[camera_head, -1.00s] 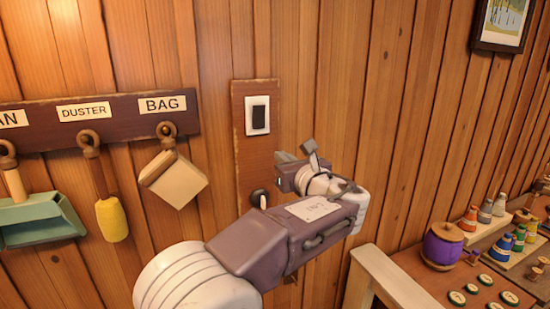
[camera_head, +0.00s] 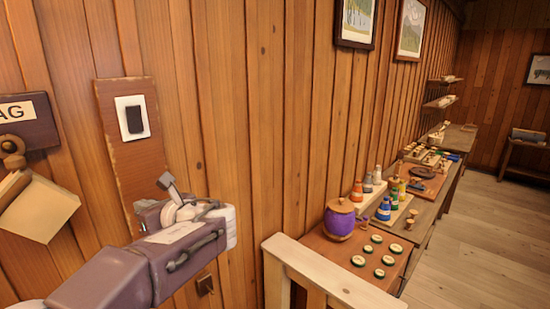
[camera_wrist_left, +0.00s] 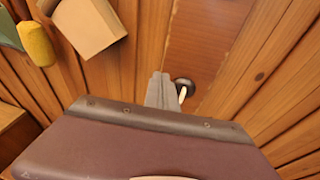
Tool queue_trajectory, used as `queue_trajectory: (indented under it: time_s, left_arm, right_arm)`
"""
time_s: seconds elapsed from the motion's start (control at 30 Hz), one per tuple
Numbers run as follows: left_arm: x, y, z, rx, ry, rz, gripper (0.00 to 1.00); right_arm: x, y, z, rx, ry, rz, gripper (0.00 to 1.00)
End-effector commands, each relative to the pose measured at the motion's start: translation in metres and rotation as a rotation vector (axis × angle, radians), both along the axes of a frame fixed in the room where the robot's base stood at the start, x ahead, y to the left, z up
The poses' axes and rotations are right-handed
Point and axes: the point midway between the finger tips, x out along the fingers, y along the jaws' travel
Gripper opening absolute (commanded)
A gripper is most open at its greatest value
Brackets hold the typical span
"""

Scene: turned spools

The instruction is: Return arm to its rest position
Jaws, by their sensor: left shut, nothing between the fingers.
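My left gripper (camera_head: 148,205) is in front of the wooden wall, at the lower left of the head view, below the wall switch. Its fingers are small and partly hidden there by my arm. In the left wrist view, the grey fingers (camera_wrist_left: 160,90) are together and hold nothing. They show beside a dark round knob (camera_wrist_left: 184,86) with a pale stalk; I cannot tell how far apart they are. My right gripper is in neither view.
A black switch (camera_head: 135,118) sits on a wall board (camera_head: 113,97). At right, a pale wooden rail (camera_head: 325,275) borders a bench with a purple pot (camera_head: 340,222) and spools. Floor (camera_head: 480,230) is open far right.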

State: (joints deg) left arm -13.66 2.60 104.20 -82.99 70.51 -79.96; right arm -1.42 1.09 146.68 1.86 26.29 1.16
Motion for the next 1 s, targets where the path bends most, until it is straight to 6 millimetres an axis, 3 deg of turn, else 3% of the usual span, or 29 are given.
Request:
queue_trajectory:
  time_s: [0.03,0.13,0.23,0.33,0.4,0.47,0.53,0.63,0.77,1.0]
  left_arm:
    - [-0.012,0.010,-0.047,-0.085,0.048,0.039,0.00]
    - [-0.043,0.014,-0.132,-0.323,0.085,0.138,0.00]
    - [-0.083,0.002,-0.213,-0.595,0.062,0.297,0.00]
    - [-0.130,-0.026,-0.284,-0.885,-0.027,0.541,0.00]
    - [-0.162,-0.056,-0.327,-1.092,-0.145,0.784,0.00]
    - [-0.186,-0.087,-0.354,-1.252,-0.294,1.044,0.00]
    - [-0.201,-0.119,-0.371,-1.383,-0.503,1.345,0.00]
    - [-0.194,-0.141,-0.378,-1.472,-0.764,1.624,0.00]
    - [-0.183,-0.143,-0.377,-1.499,-0.904,1.728,0.00]
    - [-0.183,-0.143,-0.377,-1.494,-0.917,1.740,0.00]
  right_arm:
    - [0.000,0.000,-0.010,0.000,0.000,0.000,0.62]
    - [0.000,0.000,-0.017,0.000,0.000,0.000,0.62]
    - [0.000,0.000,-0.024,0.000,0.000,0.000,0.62]
    - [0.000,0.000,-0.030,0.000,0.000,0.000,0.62]
    - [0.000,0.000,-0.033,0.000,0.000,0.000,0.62]
    - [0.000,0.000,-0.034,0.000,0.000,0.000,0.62]
    - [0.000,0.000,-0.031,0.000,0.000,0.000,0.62]
    - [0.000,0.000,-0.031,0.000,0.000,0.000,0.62]
    - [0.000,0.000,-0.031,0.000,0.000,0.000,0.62]
    - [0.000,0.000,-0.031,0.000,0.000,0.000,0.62]
